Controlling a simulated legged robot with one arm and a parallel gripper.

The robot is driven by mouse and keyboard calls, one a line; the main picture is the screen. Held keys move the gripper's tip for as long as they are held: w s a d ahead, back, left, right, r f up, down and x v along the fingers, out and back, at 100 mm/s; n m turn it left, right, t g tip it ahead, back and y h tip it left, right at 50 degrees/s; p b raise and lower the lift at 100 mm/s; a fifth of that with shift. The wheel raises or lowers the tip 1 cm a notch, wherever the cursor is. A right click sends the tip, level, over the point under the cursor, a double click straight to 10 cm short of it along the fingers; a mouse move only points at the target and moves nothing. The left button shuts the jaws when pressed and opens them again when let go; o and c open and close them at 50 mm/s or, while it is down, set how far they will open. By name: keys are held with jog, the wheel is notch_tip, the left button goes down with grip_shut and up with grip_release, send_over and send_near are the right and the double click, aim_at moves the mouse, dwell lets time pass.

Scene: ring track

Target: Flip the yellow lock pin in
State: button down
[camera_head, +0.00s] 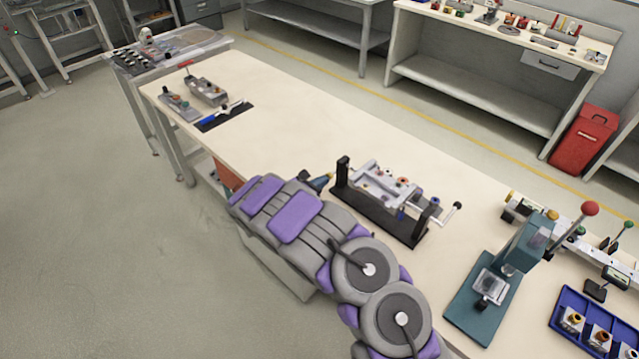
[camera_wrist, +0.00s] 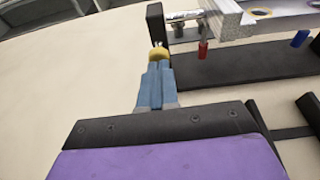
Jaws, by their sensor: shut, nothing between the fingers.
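The yellow lock pin (camera_wrist: 158,53) shows in the wrist view as a rounded yellow end just beyond my fingertips, beside a black upright. My gripper (camera_wrist: 159,66) has its blue fingers together and empty, its tips right at the yellow part. I cannot tell whether they touch it. In the head view my gripper (camera_head: 325,181) is at the left end of the fixture (camera_head: 380,218), which has a black base, two black uprights and a grey metal frame between them. The pin is not clearly visible in the head view.
A red peg (camera_wrist: 203,49) and a blue peg (camera_wrist: 300,38) stand on the black base. A teal press (camera_head: 520,255) and a blue tray (camera_head: 560,322) are on the right of the bench. The bench left of the fixture is mostly clear, with grey parts (camera_head: 207,92) far off.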

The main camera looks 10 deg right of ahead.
jog(key=shift+w+d, duration=0.6)
jog(key=shift+d, duration=0.2)
jog(key=f+p+v, duration=0.1)
jog(key=p+v, duration=0.1)
jog(key=v, duration=1.1)
jog(key=shift+s+a, duration=0.3)
jog(key=shift+s, duration=0.1)
jog(key=shift+a+f, duration=0.1)
jog(key=shift+a, duration=0.1)
jog(key=shift+a, duration=0.25)
jog(key=shift+d, duration=0.1)
